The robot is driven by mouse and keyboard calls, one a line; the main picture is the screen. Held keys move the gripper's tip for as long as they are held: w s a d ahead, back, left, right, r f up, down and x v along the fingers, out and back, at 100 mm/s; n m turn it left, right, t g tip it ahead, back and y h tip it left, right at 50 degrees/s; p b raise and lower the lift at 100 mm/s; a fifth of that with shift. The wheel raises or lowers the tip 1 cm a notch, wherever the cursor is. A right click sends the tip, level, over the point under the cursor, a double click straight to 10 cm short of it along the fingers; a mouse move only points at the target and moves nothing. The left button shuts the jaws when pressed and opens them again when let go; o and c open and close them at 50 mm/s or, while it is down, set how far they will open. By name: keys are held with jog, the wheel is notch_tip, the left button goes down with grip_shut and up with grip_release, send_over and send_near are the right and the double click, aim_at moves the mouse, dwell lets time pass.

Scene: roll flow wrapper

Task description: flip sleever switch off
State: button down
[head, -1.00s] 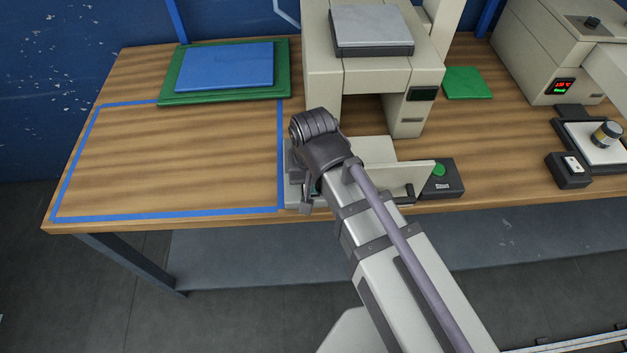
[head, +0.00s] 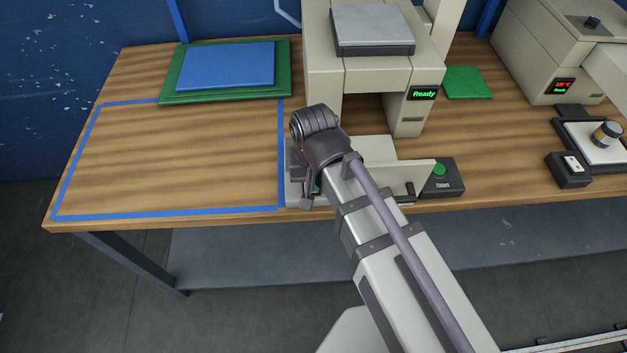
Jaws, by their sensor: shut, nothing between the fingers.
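A cream machine (head: 373,76) stands at mid-bench, with its lit display (head: 424,94) reading "Ready" in green. I cannot tell for certain whether it is the sleever. My gripper (head: 310,192) is shut and empty, low over the left front of this machine's base, and mostly hidden by my own wrist. No switch shows clearly there; my wrist and arm cover that part. To the right, a small black box (head: 569,171) with a white rocker-like top sits near the bench front, well apart from my gripper.
A control box with a green button (head: 439,170) sits right of the base, beside my arm. A second cream machine (head: 540,60) with a lit red and green display stands at right. A blue sheet on a green mat (head: 282,88) lies at back left. The blue-taped area (head: 170,160) is empty.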

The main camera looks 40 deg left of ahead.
jog(key=shift+f, duration=0.2)
jog(key=shift+w+r+p, duration=0.15)
jog(key=shift+r+p, duration=0.1)
jog(key=shift+p, duration=0.15)
notch_tip(320, 180, up, 14)
jog(key=p, duration=1.4)
jog(key=shift+a, duration=0.1)
